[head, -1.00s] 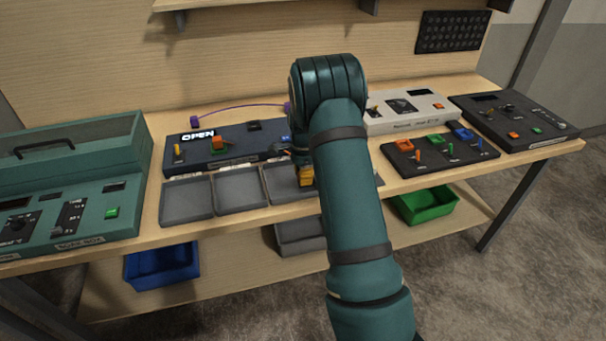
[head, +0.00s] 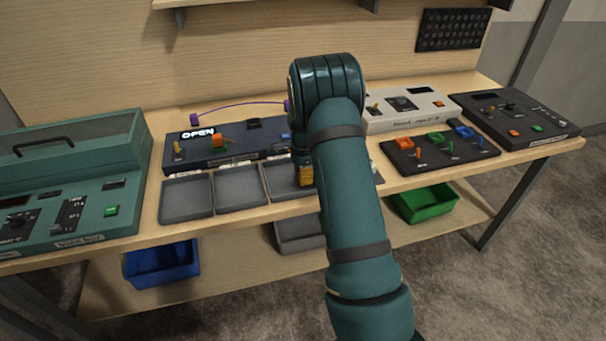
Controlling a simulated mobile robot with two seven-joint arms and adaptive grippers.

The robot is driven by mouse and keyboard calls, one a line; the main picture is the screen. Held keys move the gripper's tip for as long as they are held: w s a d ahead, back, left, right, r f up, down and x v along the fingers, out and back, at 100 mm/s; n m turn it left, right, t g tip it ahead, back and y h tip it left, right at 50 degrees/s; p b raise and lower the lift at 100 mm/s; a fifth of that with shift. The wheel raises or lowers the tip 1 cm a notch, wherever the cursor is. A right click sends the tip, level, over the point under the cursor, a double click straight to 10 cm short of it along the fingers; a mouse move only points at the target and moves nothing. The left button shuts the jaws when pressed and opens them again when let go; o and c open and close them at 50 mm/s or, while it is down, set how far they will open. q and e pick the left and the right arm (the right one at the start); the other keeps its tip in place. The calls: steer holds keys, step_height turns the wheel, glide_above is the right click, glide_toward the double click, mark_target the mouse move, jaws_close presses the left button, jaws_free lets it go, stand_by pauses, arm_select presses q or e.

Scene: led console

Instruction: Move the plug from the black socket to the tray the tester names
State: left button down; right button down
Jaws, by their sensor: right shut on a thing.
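The tester (head: 235,148) is a dark blue console with a lit display reading OPEN (head: 198,134). A black socket (head: 254,124) on its top looks empty. Three grey trays stand in a row before it: left (head: 186,198), middle (head: 240,188) and right (head: 279,181). My right gripper (head: 304,174) is over the right tray, mostly hidden by my own arm. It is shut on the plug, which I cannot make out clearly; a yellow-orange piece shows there. I cannot tell whether it touches the tray. My left gripper is out of view.
A green box (head: 80,205) stands left. A purple cord (head: 235,106) arches behind the tester. A dark panel with coloured switches (head: 440,153), a pale console (head: 405,108) and a black console (head: 515,120) stand right. Blue (head: 161,265) and green (head: 424,204) bins are below.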

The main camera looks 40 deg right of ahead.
steer(key=shift+f, duration=0.4)
stand_by(0.9)
steer(key=shift+c, duration=0.4)
jaws_free()
steer(key=shift+r, duration=0.1)
steer(key=shift+r+p, duration=2.8)
steer(key=shift+r, duration=0.65)
